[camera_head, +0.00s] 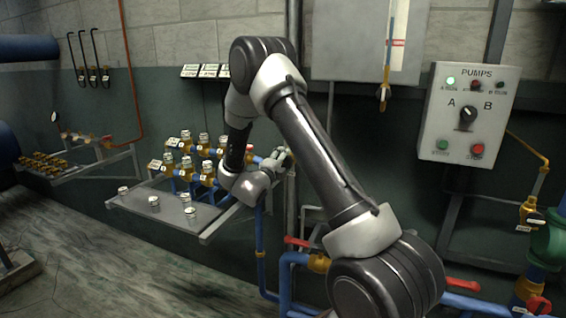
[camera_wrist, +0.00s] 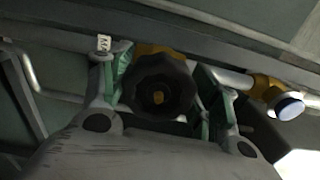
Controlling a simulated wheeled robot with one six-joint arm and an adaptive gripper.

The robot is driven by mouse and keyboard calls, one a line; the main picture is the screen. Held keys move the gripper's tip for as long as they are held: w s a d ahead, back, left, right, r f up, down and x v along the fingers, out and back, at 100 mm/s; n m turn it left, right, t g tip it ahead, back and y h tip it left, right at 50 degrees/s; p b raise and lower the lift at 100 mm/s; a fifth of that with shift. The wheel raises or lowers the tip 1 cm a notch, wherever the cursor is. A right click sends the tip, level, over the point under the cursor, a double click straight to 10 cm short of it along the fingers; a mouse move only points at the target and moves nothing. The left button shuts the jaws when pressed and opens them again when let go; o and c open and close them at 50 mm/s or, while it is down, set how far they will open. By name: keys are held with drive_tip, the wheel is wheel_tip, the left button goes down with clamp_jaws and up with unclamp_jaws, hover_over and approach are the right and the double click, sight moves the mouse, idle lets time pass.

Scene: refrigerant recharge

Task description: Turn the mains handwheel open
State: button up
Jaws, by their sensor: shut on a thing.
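The handwheel (camera_wrist: 158,86) is a dark, lobed knob with a brass centre, on a brass valve body (camera_wrist: 150,49) in the wrist view. My gripper (camera_wrist: 162,92) has its two green-padded fingers on either side of the wheel, shut on it. A small white tag, partly hidden and starting with "M", sits beside the left finger. In the head view my gripper (camera_head: 282,158) is small, by the right end of the row of brass valves; the wheel itself cannot be made out there.
A shelf (camera_head: 150,210) with several loose caps stands left of my gripper. Several capped brass valves (camera_head: 190,160) stand behind it. A pump control box (camera_head: 468,115) hangs at the right. Blue pipes (camera_head: 262,250) with red levers run below. In the wrist view, a brass fitting with a pale round cap (camera_wrist: 288,106) lies right of the wheel.

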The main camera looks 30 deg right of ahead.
drive_tip(key=n, duration=0.4)
drive_tip(key=shift+f+n, duration=0.1)
drive_tip(key=shift+n, duration=0.2)
drive_tip(key=n, duration=0.3)
drive_tip(key=shift+f+n, duration=0.1)
drive_tip(key=shift+n, duration=0.3)
drive_tip(key=n, duration=0.4)
drive_tip(key=shift+s, duration=0.1)
drive_tip(key=n, duration=0.4)
drive_tip(key=shift+d+f, duration=0.1)
drive_tip(key=n, duration=0.4)
drive_tip(key=shift+s+n, duration=0.15)
drive_tip(key=shift+n, duration=0.15)
drive_tip(key=n, duration=0.3)
drive_tip(key=shift+d+n, duration=0.1)
drive_tip(key=shift+n, duration=0.3)
drive_tip(key=n, duration=0.3)
drive_tip(key=shift+s, duration=0.1)
drive_tip(key=shift+n, duration=2)
